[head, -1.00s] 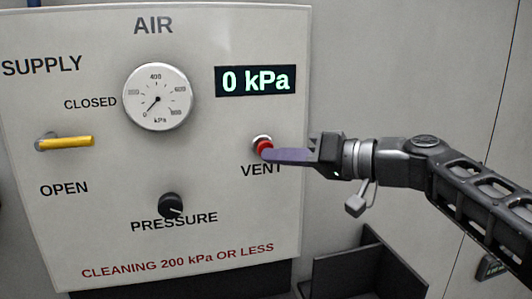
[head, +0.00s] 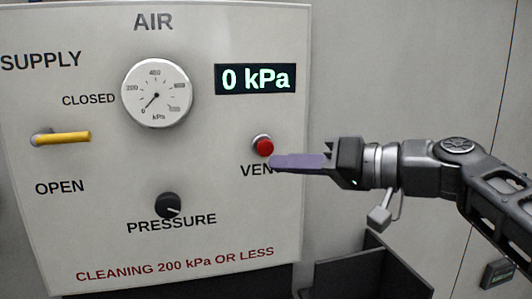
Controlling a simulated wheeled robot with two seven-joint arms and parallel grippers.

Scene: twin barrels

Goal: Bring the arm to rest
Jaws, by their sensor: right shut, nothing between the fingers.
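My right gripper (head: 273,163) comes in from the right with its purple fingers shut and nothing between them. Its tips are just below and right of the red vent button (head: 265,147), which shows whole in its metal ring. The fingers cover the last letter of the VENT label. My right arm (head: 430,163) reaches across in front of the air panel (head: 230,215). My left gripper is not in view.
The panel has a yellow supply lever (head: 65,138) lying level near CLOSED, a gauge (head: 157,92) with its needle at 0, a display (head: 256,79) reading 0 kPa, and a black pressure knob (head: 168,205). A dark open bin (head: 375,275) stands below my right arm.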

